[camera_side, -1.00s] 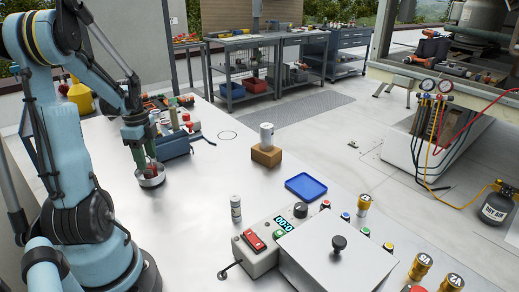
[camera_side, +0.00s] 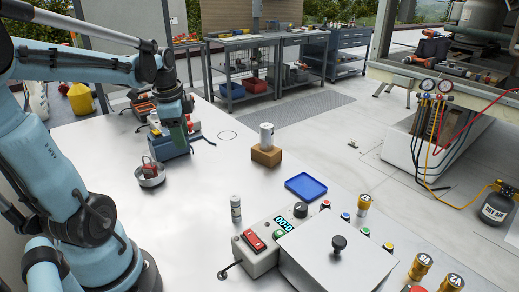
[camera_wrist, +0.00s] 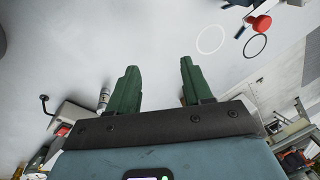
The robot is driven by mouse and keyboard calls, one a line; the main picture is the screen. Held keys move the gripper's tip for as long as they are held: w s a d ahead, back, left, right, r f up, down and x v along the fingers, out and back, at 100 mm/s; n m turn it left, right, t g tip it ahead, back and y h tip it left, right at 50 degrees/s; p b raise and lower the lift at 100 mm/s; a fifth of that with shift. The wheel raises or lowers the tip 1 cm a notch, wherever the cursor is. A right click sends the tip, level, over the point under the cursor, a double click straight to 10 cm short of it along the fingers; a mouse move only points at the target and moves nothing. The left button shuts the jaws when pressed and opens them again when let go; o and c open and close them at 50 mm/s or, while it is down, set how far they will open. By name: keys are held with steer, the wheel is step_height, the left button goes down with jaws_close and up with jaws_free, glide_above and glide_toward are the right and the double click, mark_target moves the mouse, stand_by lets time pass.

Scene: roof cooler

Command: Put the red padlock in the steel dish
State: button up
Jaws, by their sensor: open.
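The red padlock (camera_side: 149,169) sits inside the round steel dish (camera_side: 152,183) at the left of the metal table in the side view. Its lower part is hidden by the dish wall. I cannot make out the padlock or the dish in the wrist view.
A brown block with a white can (camera_side: 266,135), a blue tray (camera_side: 306,187), a small canister (camera_side: 235,208) and a control box (camera_side: 262,245) are further right. The table between dish and canister is clear.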

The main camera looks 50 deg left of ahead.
steer(key=w+d+n+t, duration=0.2)
steer(key=d+n, duration=0.1)
steer(key=d, duration=0.8)
steer(key=w+d+n+t+h, duration=0.1)
steer(key=w+d+n+t, duration=0.1)
steer(key=d, duration=0.9)
steer(key=shift+f+n+t+h, duration=0.3)
steer(key=shift+f+n+t, duration=0.1)
steer(key=shift+n+t, duration=0.25)
